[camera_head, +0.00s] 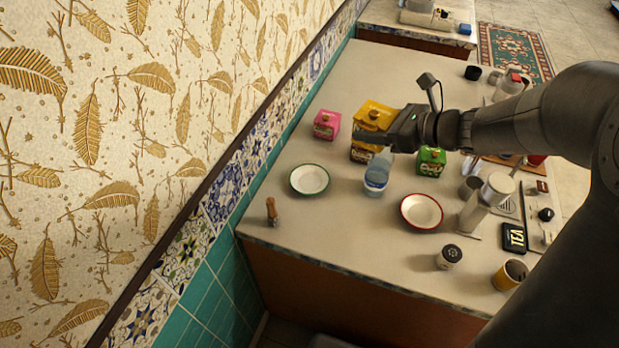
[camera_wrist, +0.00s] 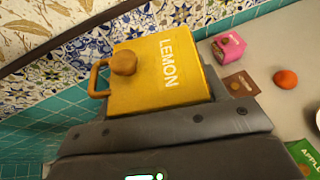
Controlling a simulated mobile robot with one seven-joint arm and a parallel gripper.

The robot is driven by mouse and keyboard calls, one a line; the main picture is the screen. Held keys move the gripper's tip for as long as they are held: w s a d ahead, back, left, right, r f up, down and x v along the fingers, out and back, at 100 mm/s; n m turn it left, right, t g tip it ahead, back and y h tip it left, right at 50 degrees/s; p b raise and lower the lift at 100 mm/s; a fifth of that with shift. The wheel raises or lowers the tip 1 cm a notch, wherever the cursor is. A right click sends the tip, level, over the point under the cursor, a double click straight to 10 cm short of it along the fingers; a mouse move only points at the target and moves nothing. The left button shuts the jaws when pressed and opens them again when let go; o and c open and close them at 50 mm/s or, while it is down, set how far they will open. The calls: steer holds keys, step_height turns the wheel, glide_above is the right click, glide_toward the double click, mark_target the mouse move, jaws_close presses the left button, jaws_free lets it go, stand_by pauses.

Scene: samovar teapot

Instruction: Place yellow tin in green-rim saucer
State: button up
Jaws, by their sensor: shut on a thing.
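The yellow tin (camera_head: 377,111) has a lid knob and a side handle. In the wrist view the tin (camera_wrist: 165,75) shows the word LEMON on its top. My gripper (camera_head: 365,138) is shut on the tin, with its fingers across the tin in the head view. The dark fingers (camera_wrist: 170,122) also show against the tin in the wrist view. I cannot tell whether the tin is clear of the counter. The green-rim saucer (camera_head: 309,179) lies empty on the counter, left of and nearer than the tin.
A pink tin (camera_head: 327,124) stands left of the yellow tin, and a green tin (camera_head: 431,161) stands right. A clear-and-blue container (camera_head: 376,181) stands near the green-rim saucer. A red-rim saucer (camera_head: 421,212) lies to the right. The tiled wall (camera_head: 225,180) borders the counter's left side.

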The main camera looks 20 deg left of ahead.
steer(key=w+a+m+t, duration=0.2)
steer(key=w+a, duration=0.1)
steer(key=a, duration=1.2)
glide_above(312, 180)
steer(key=shift+h, duration=0.3)
steer(key=shift+f, duration=10.6)
steer(key=shift+f, duration=0.45)
steer(key=o, duration=1.2)
steer(key=shift+c, duration=0.2)
